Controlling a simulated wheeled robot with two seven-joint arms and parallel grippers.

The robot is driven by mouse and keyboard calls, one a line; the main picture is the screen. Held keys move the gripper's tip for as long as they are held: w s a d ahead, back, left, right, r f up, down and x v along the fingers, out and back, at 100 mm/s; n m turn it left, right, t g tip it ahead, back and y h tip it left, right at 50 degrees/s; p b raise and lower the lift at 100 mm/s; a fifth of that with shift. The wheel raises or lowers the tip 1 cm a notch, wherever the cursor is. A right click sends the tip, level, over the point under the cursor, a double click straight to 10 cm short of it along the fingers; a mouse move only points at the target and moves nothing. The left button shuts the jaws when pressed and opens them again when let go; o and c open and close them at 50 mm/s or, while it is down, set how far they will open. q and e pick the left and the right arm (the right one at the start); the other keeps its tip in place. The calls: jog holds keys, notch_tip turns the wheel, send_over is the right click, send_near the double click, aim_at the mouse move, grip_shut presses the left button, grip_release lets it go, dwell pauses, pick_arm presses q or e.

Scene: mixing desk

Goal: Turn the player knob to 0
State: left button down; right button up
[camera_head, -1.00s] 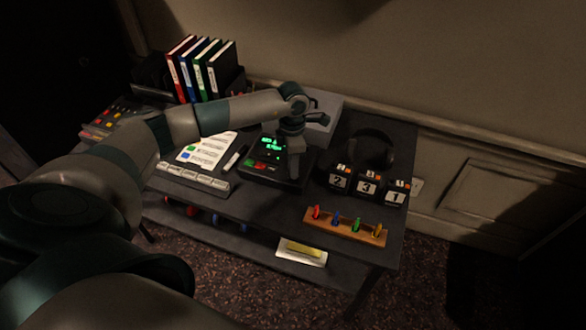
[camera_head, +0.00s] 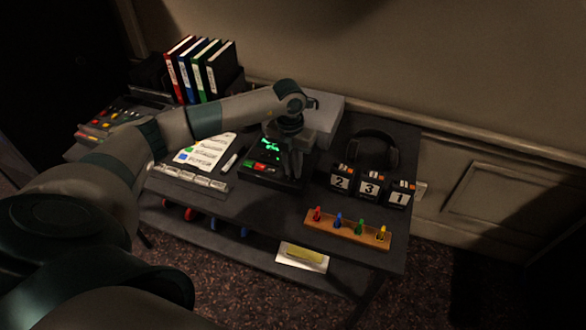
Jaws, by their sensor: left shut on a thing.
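The player (camera_head: 258,172) is a dark box on the desk with a green lit display and red and green buttons on its front. My left gripper (camera_head: 290,172) points down over the right part of the player, and its jaws are shut on the player knob. The gripper hides the knob, so I cannot read its setting. My right gripper is not in view.
Right of the player stand numbered black blocks (camera_head: 370,186) and headphones (camera_head: 374,146). A wooden rack with coloured pegs (camera_head: 346,228) lies at the front right. Binders (camera_head: 203,68) and a mixer (camera_head: 112,120) are at the left. A grey box (camera_head: 328,108) stands behind.

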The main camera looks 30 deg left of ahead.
pick_arm(q)
jog(key=shift+n, duration=0.8)
jog(key=shift+r+n, duration=0.1)
jog(key=shift+n, duration=0.8)
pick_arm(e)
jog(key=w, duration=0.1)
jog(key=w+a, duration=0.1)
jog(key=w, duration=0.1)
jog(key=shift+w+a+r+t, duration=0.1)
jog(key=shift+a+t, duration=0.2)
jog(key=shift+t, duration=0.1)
pick_arm(q)
jog(key=c, duration=1.7)
grip_release()
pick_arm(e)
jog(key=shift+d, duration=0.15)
pick_arm(q)
jog(key=shift+r, duration=0.1)
